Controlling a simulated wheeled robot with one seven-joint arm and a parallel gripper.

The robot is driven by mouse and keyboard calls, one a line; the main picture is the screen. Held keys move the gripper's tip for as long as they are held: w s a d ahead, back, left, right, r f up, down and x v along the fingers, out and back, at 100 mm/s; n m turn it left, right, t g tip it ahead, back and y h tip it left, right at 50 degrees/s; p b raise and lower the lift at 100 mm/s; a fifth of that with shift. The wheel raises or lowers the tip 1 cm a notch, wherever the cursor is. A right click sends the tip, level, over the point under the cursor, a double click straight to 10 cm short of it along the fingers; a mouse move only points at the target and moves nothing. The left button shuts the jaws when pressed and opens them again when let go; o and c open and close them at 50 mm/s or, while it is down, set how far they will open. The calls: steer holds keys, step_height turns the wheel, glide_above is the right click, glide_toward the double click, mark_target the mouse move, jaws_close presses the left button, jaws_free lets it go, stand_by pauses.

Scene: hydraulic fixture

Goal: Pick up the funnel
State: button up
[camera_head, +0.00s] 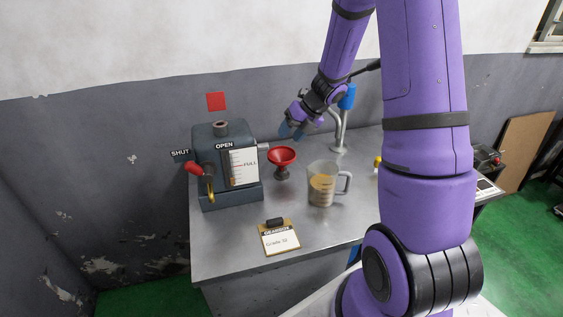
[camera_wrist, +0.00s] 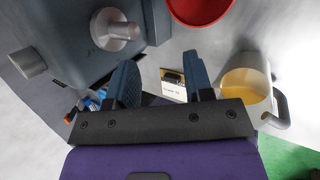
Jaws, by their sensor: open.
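The red funnel (camera_head: 282,156) stands upright on a dark stand on the metal bench, between the gearbox unit and the measuring jug. Part of its red rim (camera_wrist: 201,8) shows at the top edge of the wrist view. My gripper (camera_head: 291,131) is above and just behind the funnel in the head view. In the wrist view my gripper (camera_wrist: 163,85) has its two fingers apart with nothing held between them. The funnel lies beyond the fingers and is not between them.
A grey gearbox unit (camera_head: 211,149) with a red-handled lever stands to the left. A jug (camera_head: 322,186) of amber liquid stands to the right of the funnel. A clipboard (camera_head: 279,238) lies at the front. A tap (camera_head: 339,132) stands behind. The bench's front left is clear.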

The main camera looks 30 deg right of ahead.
mark_target(281, 167)
steer(key=shift+w+d+f+m, duration=0.35)
steer(key=shift+w+f+m, duration=0.55)
steer(key=shift+f, duration=1.3)
steer(key=shift+w+d+f+m, duration=0.3)
steer(key=shift+w+f+m, duration=0.6)
steer(key=shift+f, duration=1.35)
steer(key=shift+w+d+f+m, duration=0.4)
steer(key=shift+f+m, duration=0.9)
steer(key=shift+f, duration=0.9)
steer(key=shift+h, duration=0.3)
jaws_close()
